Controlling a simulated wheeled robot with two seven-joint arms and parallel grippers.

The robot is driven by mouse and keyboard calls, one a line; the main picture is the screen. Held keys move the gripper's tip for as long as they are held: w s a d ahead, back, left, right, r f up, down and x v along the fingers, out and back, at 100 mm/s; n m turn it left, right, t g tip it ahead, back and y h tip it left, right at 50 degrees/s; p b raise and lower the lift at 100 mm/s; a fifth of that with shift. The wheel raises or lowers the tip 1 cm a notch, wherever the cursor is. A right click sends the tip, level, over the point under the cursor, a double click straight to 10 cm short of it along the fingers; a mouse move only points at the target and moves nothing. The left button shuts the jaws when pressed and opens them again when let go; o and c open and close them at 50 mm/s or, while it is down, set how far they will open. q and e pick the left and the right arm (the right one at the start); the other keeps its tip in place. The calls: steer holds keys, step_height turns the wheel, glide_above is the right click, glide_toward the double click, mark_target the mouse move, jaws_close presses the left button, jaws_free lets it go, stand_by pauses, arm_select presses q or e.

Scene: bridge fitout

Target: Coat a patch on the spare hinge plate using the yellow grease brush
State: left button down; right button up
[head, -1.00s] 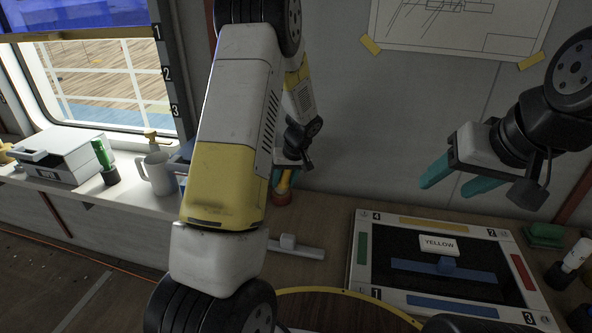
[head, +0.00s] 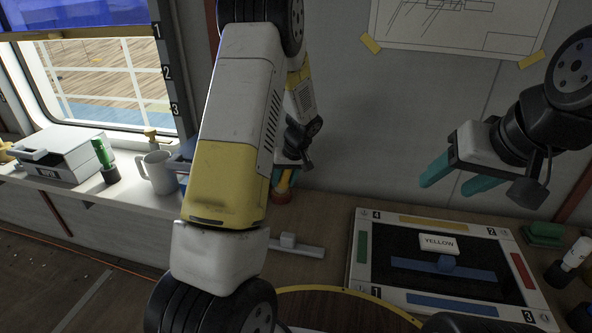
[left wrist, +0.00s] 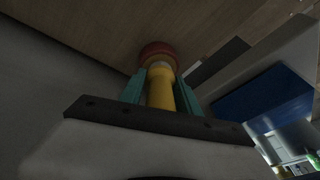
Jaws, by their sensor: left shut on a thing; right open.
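My left gripper (head: 284,178) is partly hidden behind my own arm in the head view. In the left wrist view its teal fingers (left wrist: 162,88) are shut on the yellow brush handle (left wrist: 160,92). The handle's far end meets a red round pot (left wrist: 155,50); I cannot tell whether the brush is still inside it. The red pot (head: 281,197) also shows in the head view. A grey strip with a small block (head: 297,250) lies on the bench, partly behind my arm; it may be the spare hinge plate. My right gripper (head: 450,177) is open and empty above the board.
A white-framed board (head: 362,225) with coloured edge bars holds a "YELLOW" card (head: 438,245) and a blue strip with a knob (head: 440,267). Bottles (head: 573,256) and a green block (head: 545,232) stand at right. A mug (head: 158,172) and box (head: 65,158) are on the sill.

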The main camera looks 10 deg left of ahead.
arm_select(q)
steer(key=shift+r, duration=3.5)
